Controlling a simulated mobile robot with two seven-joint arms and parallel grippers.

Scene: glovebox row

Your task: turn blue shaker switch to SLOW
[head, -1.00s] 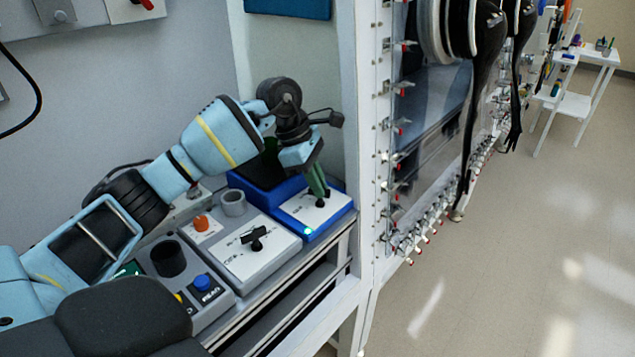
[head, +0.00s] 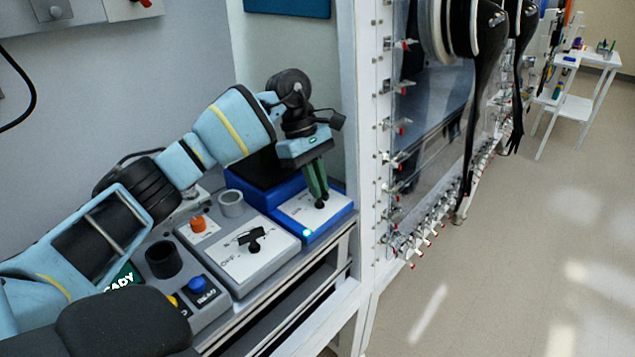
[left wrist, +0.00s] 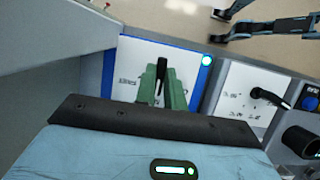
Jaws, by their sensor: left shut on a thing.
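The blue shaker (head: 310,232) stands at the far end of the shelf, with a white switch plate on its sloped front. Its black switch knob (left wrist: 162,66) shows between my green fingertips in the left wrist view. My left gripper (head: 319,200) points down at the plate and is shut on the knob. On the plate the word FAST is readable at the left in the wrist view; other lettering is partly hidden by the fingers. A cyan lamp (head: 308,232) glows at the shaker's front corner. My right gripper is not in view.
A grey-white box with a black switch (head: 252,238) stands beside the shaker. A white post (head: 365,150) rises close right of the shaker.

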